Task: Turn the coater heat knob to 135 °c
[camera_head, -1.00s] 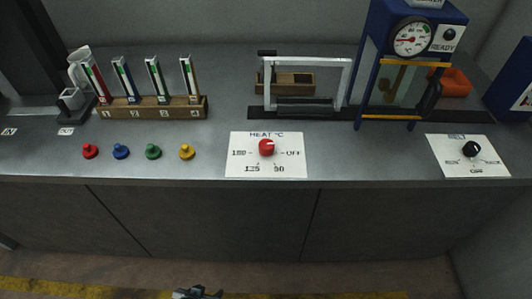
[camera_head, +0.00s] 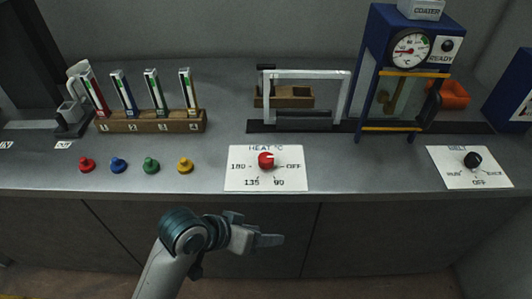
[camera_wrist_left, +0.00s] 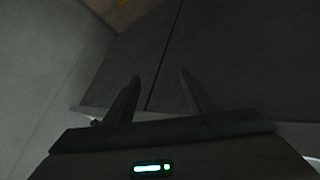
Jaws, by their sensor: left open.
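The red heat knob (camera_head: 266,160) sits on a white plate (camera_head: 238,180) lettered HEAT °C on the counter. The plate has OFF to the right, 90 at lower right, 135 at lower left and 180 to the left. The knob's pale mark seems to face right, towards OFF, but it is small. My left gripper (camera_head: 272,240) is in front of the counter's edge, below the plate in the head view, and does not touch the knob. In the left wrist view its two fingers (camera_wrist_left: 160,76) are apart with nothing between them. My right gripper is not in view.
The blue coater (camera_head: 382,75) with a dial stands behind, to the right. A belt plate (camera_head: 440,160) with a black knob (camera_head: 472,160) lies at right. Several coloured buttons and a wooden rack (camera_head: 150,127) are at left. The counter around the heat plate is clear.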

